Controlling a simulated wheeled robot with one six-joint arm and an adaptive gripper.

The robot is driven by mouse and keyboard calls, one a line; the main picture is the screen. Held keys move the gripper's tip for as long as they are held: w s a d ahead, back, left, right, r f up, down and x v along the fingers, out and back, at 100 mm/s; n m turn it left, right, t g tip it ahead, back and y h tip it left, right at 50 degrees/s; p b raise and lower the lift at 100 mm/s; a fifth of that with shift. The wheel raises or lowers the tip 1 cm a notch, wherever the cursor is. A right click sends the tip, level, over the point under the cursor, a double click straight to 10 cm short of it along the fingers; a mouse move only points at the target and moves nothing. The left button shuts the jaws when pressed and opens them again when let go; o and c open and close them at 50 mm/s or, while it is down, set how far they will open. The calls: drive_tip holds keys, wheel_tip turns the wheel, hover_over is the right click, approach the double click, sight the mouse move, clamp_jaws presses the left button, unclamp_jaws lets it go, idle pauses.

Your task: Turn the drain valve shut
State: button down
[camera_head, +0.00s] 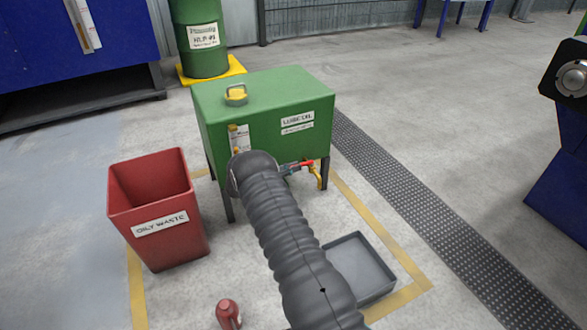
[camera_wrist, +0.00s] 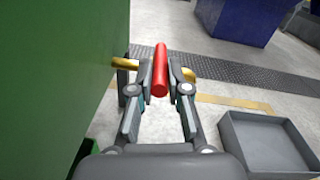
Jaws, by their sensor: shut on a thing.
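The green lube oil tank (camera_head: 262,115) stands on legs, with a brass drain pipe (camera_head: 319,178) at its lower right. The drain valve's red lever (camera_head: 303,163) shows beside the pipe; in the wrist view the lever (camera_wrist: 160,72) lies between my fingers. My gripper (camera_wrist: 160,78) is shut on it, one finger on each side. Brass parts (camera_wrist: 126,62) show left and right of the fingers, and the lever looks crosswise to them in that picture. In the head view my gripper (camera_head: 295,168) is partly hidden behind my arm. The valve body is mostly hidden.
A grey drip tray (camera_head: 386,288) lies on the floor right of my arm. A red oily waste bin (camera_head: 150,190) stands left of the tank, and a small red bottle (camera_head: 228,312) in front. A dark floor grating (camera_head: 420,205) runs along the right.

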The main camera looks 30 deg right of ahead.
drive_tip(key=shift+w+d+m+g+b, duration=0.15)
drive_tip(key=shift+d+m+g+b, duration=0.15)
drive_tip(key=shift+g, duration=0.2)
drive_tip(key=c, duration=1.1)
unclamp_jaws()
drive_tip(key=shift+d, duration=0.1)
drive_tip(key=shift+c, duration=0.2)
drive_tip(key=shift+a, duration=0.55)
drive_tip(key=a, duration=0.7)
